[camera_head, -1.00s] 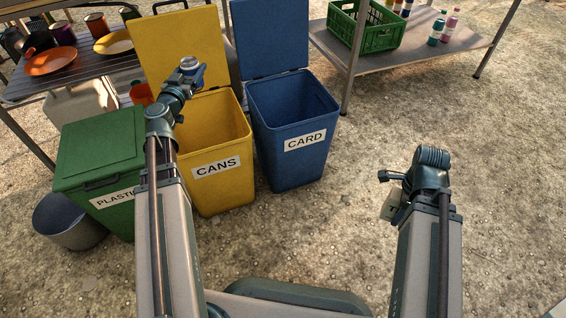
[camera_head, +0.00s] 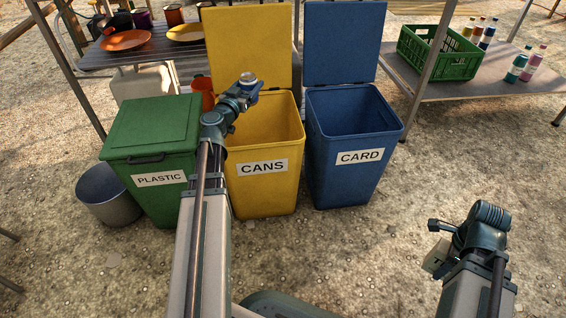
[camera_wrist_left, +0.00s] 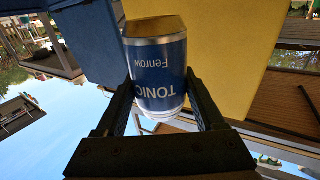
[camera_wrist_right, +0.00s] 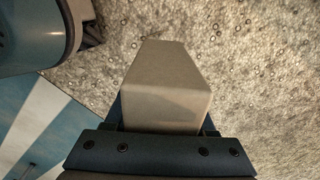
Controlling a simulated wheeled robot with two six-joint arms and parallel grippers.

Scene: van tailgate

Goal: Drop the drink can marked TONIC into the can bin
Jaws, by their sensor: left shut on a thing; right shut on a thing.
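The blue and silver TONIC can (camera_wrist_left: 158,70) is held between the fingers of my left gripper (camera_wrist_left: 160,105), upside down in the left wrist view. In the head view the can (camera_head: 247,79) shows at the tip of my left gripper (camera_head: 248,88), over the back left part of the open yellow can bin (camera_head: 264,190) marked CANS. The bin's yellow lid (camera_head: 247,45) stands up behind. My right gripper (camera_wrist_right: 165,125) is shut on a beige box-like thing (camera_wrist_right: 165,85); in the head view this thing (camera_head: 437,258) shows partly, low on the right, with the arm covering the rest.
A shut green bin (camera_head: 150,150) marked PLASTIC is left of the can bin, an open blue bin (camera_head: 350,175) marked CARD right. A grey bucket (camera_head: 105,195) stands far left. Tables with plates (camera_head: 125,40) and a green crate (camera_head: 440,52) are behind. Ground at front right is clear.

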